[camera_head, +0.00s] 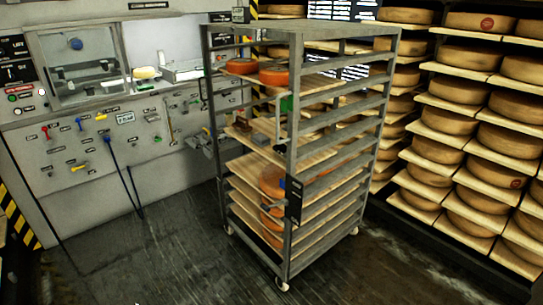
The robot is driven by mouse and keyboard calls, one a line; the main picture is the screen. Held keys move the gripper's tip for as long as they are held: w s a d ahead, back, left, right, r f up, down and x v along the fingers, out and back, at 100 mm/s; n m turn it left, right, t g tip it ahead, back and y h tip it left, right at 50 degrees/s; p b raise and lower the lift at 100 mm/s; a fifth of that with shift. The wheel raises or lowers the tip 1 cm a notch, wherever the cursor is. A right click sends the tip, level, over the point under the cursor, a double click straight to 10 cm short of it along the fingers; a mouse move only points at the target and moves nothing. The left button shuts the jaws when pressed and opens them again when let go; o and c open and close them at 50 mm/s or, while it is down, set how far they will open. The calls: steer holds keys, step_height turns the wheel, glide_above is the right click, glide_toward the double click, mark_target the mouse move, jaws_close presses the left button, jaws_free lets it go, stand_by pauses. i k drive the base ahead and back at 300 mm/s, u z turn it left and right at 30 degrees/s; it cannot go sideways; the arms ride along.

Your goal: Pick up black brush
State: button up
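I cannot clearly make out a black brush in the head view. A black flat piece (293,199) is at the front corner post of the grey metal rack (336,46), about halfway down. I cannot tell whether it is a brush or part of the rack. Small tools hang on the grey wall panel (95,180) at the left, too small to identify surely. My gripper is not in view.
The wheeled rack stands mid-floor, with orange cheese wheels (273,77) on its wooden shelves. Tall shelves of brown cheese wheels (508,141) fill the right side. Dark floor (170,255) is clear at the front left. A yellow-black striped strip (18,217) marks the left edge.

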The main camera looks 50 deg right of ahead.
mark_target(279, 150)
steer(key=u, duration=0.05)
steer(key=i, duration=1)
steer(key=u, duration=0.1)
steer(key=k, duration=0.9)
steer(key=z, duration=0.2)
steer(key=i, duration=0.4)
steer(key=u, duration=0.1)
